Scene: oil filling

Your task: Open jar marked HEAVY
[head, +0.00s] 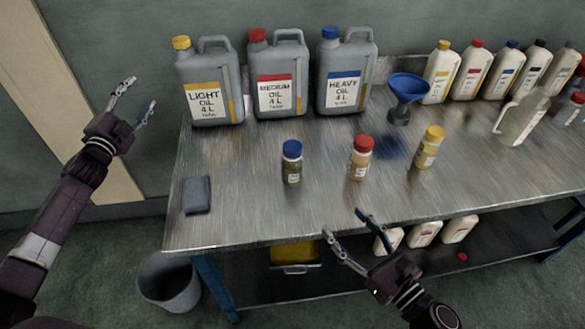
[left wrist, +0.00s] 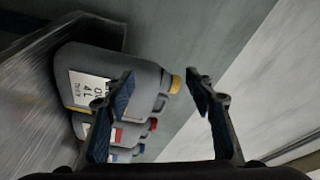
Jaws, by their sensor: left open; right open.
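A small jar with a blue cap (head: 292,162) stands upright on the metal table; its label is too small to read. A jar with a red cap (head: 361,158) and one with a yellow cap (head: 427,148) stand to its right. A grey canister with a blue cap, labelled HEAVY OIL 4 L (head: 346,75), stands at the back. My left gripper (head: 139,94) is open and empty, left of the table. My right gripper (head: 344,222) is open and empty by the front edge, below and right of the blue-capped jar. All caps are on.
The LIGHT (head: 208,85) and MEDIUM (head: 277,78) canisters stand back left; they also show in the left wrist view. A blue funnel (head: 408,88), several white bottles and a clear jug (head: 519,118) are on the right. A grey block (head: 197,195) lies front left.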

